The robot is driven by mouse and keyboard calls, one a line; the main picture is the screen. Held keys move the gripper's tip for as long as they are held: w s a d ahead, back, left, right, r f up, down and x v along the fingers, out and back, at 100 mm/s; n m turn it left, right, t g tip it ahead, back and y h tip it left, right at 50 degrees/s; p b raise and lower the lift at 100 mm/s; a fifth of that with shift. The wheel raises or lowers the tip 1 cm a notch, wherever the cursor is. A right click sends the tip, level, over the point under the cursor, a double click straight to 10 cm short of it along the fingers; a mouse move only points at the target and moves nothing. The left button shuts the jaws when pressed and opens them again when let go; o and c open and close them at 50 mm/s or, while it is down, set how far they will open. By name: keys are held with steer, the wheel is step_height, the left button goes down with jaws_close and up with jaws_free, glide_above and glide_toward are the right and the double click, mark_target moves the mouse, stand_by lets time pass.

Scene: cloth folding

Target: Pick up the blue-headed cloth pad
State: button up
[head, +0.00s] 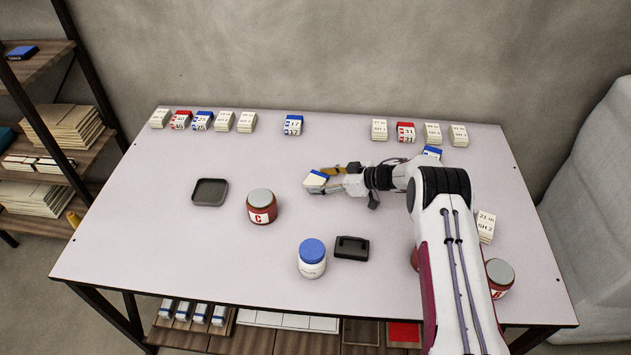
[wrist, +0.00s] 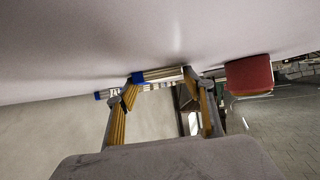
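A pale cloth pad with a blue head (head: 314,182) is at the tips of my gripper (head: 325,179), near the middle of the table in the head view. Its blue edge faces the back of the table. In the wrist view the pad (wrist: 160,75) spans the gap between my two yellow-padded fingers (wrist: 162,84), its blue end beside the left fingertip. The fingers are apart, with the pad between or just beyond their tips. I cannot tell whether they press on it or whether it is lifted. Other blue-headed pads (head: 293,125) (head: 203,121) stand along the back edge.
A red jar (head: 262,207), a blue-lidded white jar (head: 312,259), a black holder (head: 352,248) and a dark tray (head: 210,192) stand on the table (head: 160,235). Red-headed pads (head: 405,132) and plain pads line the back. My arm covers part of the right side.

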mark_target(323, 182)
steer(key=shift+c, duration=1)
steer(key=shift+r, duration=0.15)
step_height(323, 182, up, 10)
stand_by(0.6)
